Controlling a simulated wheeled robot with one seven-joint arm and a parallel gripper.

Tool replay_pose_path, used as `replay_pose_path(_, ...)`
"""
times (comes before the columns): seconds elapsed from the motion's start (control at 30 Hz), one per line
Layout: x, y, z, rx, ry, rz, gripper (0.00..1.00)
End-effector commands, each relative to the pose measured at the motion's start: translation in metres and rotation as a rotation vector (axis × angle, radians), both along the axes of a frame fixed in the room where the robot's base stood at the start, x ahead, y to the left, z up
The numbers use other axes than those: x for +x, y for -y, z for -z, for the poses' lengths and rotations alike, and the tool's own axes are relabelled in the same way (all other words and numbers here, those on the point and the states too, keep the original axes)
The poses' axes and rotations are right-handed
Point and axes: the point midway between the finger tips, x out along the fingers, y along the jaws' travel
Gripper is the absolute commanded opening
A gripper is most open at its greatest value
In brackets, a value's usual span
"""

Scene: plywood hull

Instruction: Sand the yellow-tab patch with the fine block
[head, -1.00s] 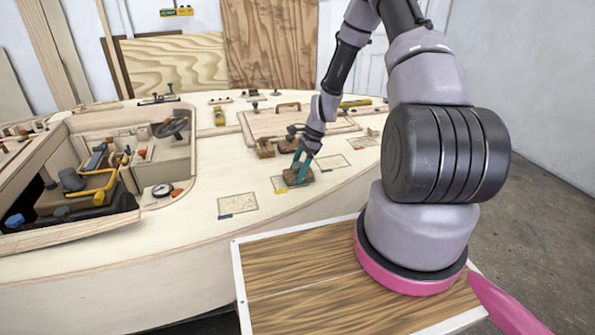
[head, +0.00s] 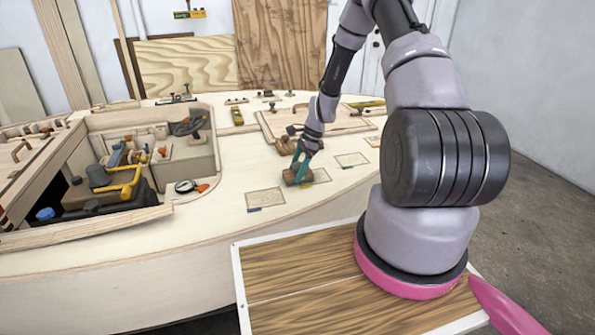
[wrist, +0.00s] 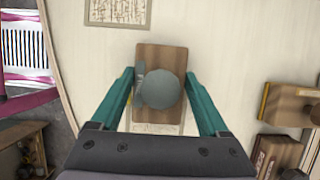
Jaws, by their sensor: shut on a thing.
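My gripper (head: 299,168) is shut on a brown wooden sanding block (head: 290,177). In the wrist view the block (wrist: 160,58) has a round grey knob (wrist: 160,90) on top, between the teal fingers (wrist: 160,84). The block is at the yellow-tab patch (head: 320,177), over its left part. Whether it presses on the surface is hard to tell. The yellow tab (head: 307,185) shows just right of the block. Part of the patch also shows below the block in the wrist view (wrist: 155,128). The block's grit is not visible.
A blue-tab patch (head: 266,198) lies to the left, another patch (head: 351,159) to the right. More brown blocks (head: 285,144) stand just behind my gripper. An open cockpit (head: 150,165) with tools lies at the left. The hull's curved edge runs in front.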

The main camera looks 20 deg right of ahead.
Motion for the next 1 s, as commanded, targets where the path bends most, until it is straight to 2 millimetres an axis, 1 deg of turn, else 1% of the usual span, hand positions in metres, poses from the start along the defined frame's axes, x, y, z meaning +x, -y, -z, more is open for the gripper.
replay_pose_path(0.1,0.003,0.003,-0.023,-0.003,0.006,-0.001,0.00)
replay_pose_path(0.17,0.003,0.003,-0.027,-0.002,0.005,0.000,0.00)
replay_pose_path(0.6,0.005,0.010,-0.067,-0.003,0.006,-0.001,0.00)
replay_pose_path(0.8,0.005,0.012,-0.079,-0.003,0.004,0.001,0.00)
replay_pose_path(1.0,0.005,0.012,-0.080,-0.002,0.003,0.000,0.00)
